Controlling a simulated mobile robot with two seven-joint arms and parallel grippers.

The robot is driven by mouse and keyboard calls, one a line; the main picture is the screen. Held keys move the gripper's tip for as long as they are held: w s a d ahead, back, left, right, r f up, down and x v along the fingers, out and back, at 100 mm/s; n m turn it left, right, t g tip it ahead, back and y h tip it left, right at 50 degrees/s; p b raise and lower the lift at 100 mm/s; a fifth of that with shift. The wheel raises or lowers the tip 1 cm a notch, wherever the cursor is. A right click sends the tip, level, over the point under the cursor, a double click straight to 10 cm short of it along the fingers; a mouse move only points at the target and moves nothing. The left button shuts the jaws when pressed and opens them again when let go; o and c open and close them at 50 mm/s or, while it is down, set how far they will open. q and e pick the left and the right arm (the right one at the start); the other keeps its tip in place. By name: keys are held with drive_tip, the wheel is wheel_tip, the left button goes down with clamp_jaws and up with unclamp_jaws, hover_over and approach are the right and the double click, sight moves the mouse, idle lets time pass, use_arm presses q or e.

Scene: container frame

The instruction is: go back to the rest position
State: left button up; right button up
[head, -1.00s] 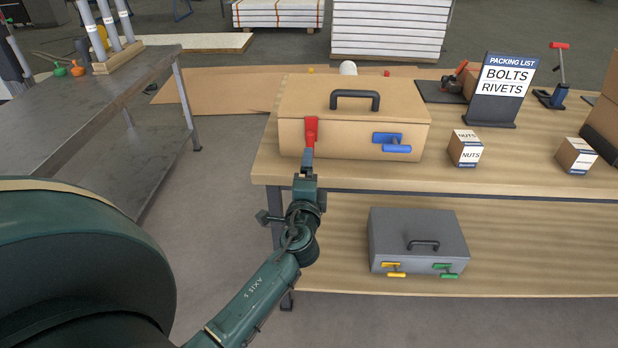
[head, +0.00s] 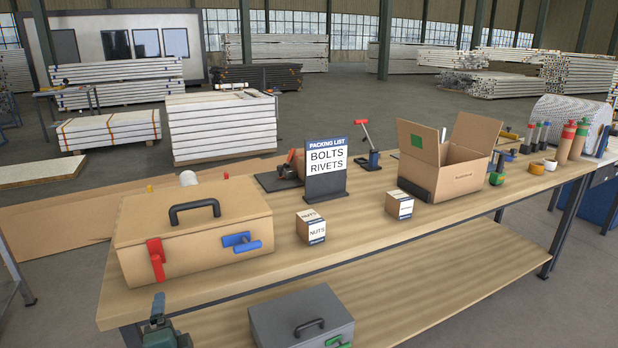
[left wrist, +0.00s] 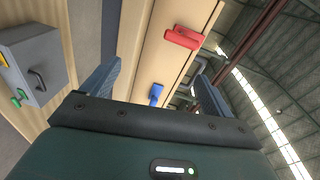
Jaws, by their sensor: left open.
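My left gripper (head: 158,306) is at the bottom left of the head view, in front of the table edge and below the tan case (head: 190,260). In the left wrist view its two fingers (left wrist: 155,88) stand wide apart with nothing between them. The tan case stands closed on the table, with a black handle, a red latch (head: 156,260) and a blue latch (head: 241,242). The red latch (left wrist: 184,37) and blue latch (left wrist: 156,94) also show in the left wrist view. The gripper is apart from the red latch. My right gripper is out of view.
The wooden table (head: 360,250) has a lower shelf with a grey case (head: 300,318). On top are two small nuts boxes (head: 310,226) (head: 399,204), a packing list sign (head: 326,170) and an open cardboard box (head: 450,165). A metal table edge shows at far left.

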use_arm(q)
drive_tip(key=s+d+f+n+g+h, duration=0.1)
drive_tip(key=s+d+f+n+h, duration=0.2)
drive_tip(key=s+d, duration=0.3)
drive_tip(key=s+d+f+n+g+h+p, duration=0.1)
drive_tip(key=s+d+f+n+g+h, duration=0.1)
drive_tip(key=s+d+f+h, duration=0.2)
drive_tip(key=s+d+f+n+g+h, duration=0.1)
drive_tip(key=s+d+f+n+h, duration=0.2)
drive_tip(key=s+d, duration=0.5)
drive_tip(key=s+f, duration=0.1)
drive_tip(key=s, duration=0.2)
drive_tip(key=shift+s+n+g+h, duration=0.15)
drive_tip(key=shift+n+g+h, duration=0.15)
drive_tip(key=shift+h, duration=0.1)
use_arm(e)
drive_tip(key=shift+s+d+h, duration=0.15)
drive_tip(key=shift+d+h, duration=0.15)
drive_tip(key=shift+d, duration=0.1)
use_arm(q)
drive_tip(key=shift+d, duration=0.1)
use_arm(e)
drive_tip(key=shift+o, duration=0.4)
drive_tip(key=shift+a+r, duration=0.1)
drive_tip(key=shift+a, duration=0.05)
